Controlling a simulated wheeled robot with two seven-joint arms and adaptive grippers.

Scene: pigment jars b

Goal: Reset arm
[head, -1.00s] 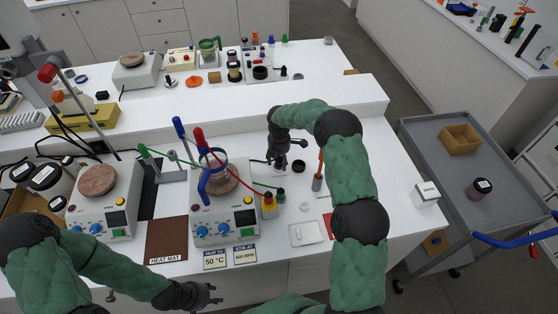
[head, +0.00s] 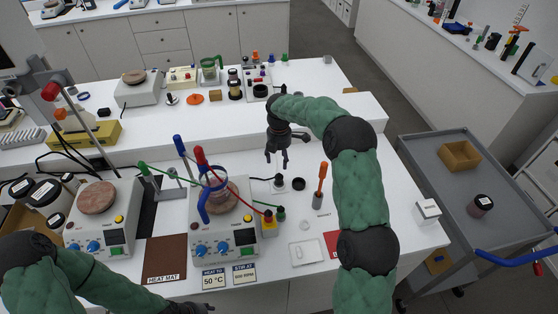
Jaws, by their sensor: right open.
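My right gripper (head: 277,160) is open and empty above the rear of the white bench. Its fingers point down, with a small jar with a pale top (head: 279,182) just below them, apart from the fingertips as far as I can tell. A black round cap (head: 298,184) lies to the right of that jar. My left gripper (head: 192,308) is at the bottom edge of the view, mostly cut off, so its fingers cannot be read.
A hot plate (head: 224,243) bears a glass beaker (head: 214,186) with a blue clamp and cables around it. A second hot plate (head: 98,226) stands left. An orange-handled tool (head: 321,178) stands upright right of the jar. A grey cart (head: 437,180) is at the right.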

